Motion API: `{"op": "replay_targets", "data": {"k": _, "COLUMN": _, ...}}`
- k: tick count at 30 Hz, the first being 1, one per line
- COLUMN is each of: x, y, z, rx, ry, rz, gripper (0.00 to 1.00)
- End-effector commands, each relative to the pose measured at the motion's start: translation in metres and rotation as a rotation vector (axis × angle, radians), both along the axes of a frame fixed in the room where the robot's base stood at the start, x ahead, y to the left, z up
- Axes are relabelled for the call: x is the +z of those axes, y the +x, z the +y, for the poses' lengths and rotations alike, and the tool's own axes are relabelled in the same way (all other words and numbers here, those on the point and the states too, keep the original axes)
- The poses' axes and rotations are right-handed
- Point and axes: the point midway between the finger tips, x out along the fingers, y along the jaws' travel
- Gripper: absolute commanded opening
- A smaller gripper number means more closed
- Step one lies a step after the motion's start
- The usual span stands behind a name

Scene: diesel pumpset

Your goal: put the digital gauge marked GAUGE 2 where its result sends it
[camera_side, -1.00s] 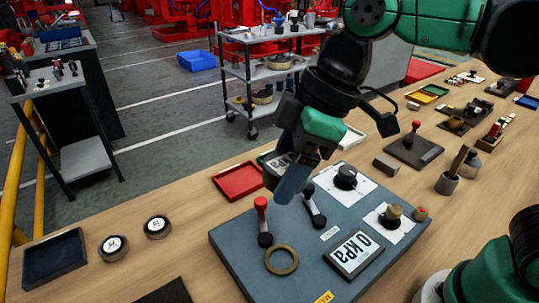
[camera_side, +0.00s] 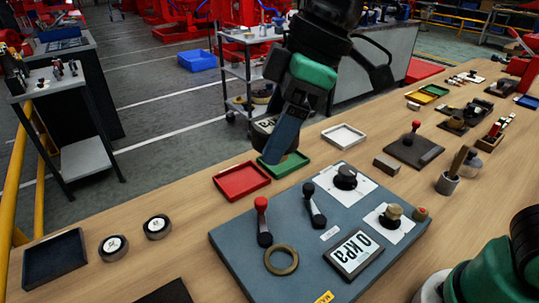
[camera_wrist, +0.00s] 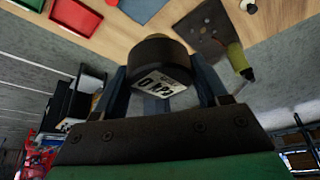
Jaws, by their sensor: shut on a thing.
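My gripper (camera_side: 280,148) is shut on a round black digital gauge (camera_side: 265,127) with a pale display; "kPa" can be read on it. In the wrist view the gauge (camera_wrist: 160,72) sits between the two fingers, its face tilted toward the camera; no gauge number is legible. The gripper holds it in the air near the green tray (camera_side: 304,166), in front of part of that tray. The red tray (camera_side: 242,181) lies left of the green one and the white tray (camera_side: 344,136) right of it. The red and white trays look empty; part of the green one is hidden.
A blue-grey panel (camera_side: 235,233) carries two levers, knobs, a brass ring (camera_side: 281,260) and a display (camera_side: 355,253) reading 0 kPa. Two round dials (camera_side: 113,247) (camera_side: 157,227) and a dark tray (camera_side: 53,257) lie left. A dark plate with a red-knobbed lever (camera_side: 414,150) stands right.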

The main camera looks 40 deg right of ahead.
Motion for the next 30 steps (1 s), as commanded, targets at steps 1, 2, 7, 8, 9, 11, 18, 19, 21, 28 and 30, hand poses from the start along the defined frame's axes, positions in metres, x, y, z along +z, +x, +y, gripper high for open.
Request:
{"op": "replay_targets", "data": {"k": 1, "x": -0.002, "y": 0.012, "z": 0.0, "rx": -0.005, "ry": 0.0, "rz": 0.0, "gripper": 0.0}}
{"op": "replay_targets", "data": {"k": 2, "x": -0.003, "y": 0.02, "z": 0.0, "rx": -0.005, "ry": -0.001, "rz": 0.001, "gripper": 0.0}}
{"op": "replay_targets", "data": {"k": 7, "x": -0.022, "y": 0.071, "z": -0.004, "rx": -0.007, "ry": -0.003, "rz": 0.003, "gripper": 0.0}}
{"op": "replay_targets", "data": {"k": 8, "x": -0.026, "y": 0.081, "z": -0.006, "rx": -0.007, "ry": -0.003, "rz": 0.003, "gripper": 0.0}}
{"op": "replay_targets", "data": {"k": 9, "x": -0.033, "y": 0.093, "z": -0.008, "rx": -0.007, "ry": -0.003, "rz": 0.003, "gripper": 0.0}}
{"op": "replay_targets", "data": {"k": 11, "x": -0.044, "y": 0.111, "z": -0.012, "rx": -0.007, "ry": -0.002, "rz": 0.002, "gripper": 0.0}}
{"op": "replay_targets", "data": {"k": 18, "x": -0.097, "y": 0.17, "z": -0.038, "rx": -0.006, "ry": 0.0, "rz": 0.002, "gripper": 0.0}}
{"op": "replay_targets", "data": {"k": 19, "x": -0.104, "y": 0.176, "z": -0.041, "rx": -0.006, "ry": 0.0, "rz": 0.002, "gripper": 0.0}}
{"op": "replay_targets", "data": {"k": 21, "x": -0.117, "y": 0.186, "z": -0.048, "rx": -0.005, "ry": 0.001, "rz": 0.001, "gripper": 0.0}}
{"op": "replay_targets", "data": {"k": 28, "x": -0.142, "y": 0.201, "z": -0.061, "rx": -0.001, "ry": 0.002, "rz": -0.001, "gripper": 0.0}}
{"op": "replay_targets", "data": {"k": 30, "x": -0.144, "y": 0.202, "z": -0.062, "rx": 0.0, "ry": 0.002, "rz": 0.0, "gripper": 0.0}}
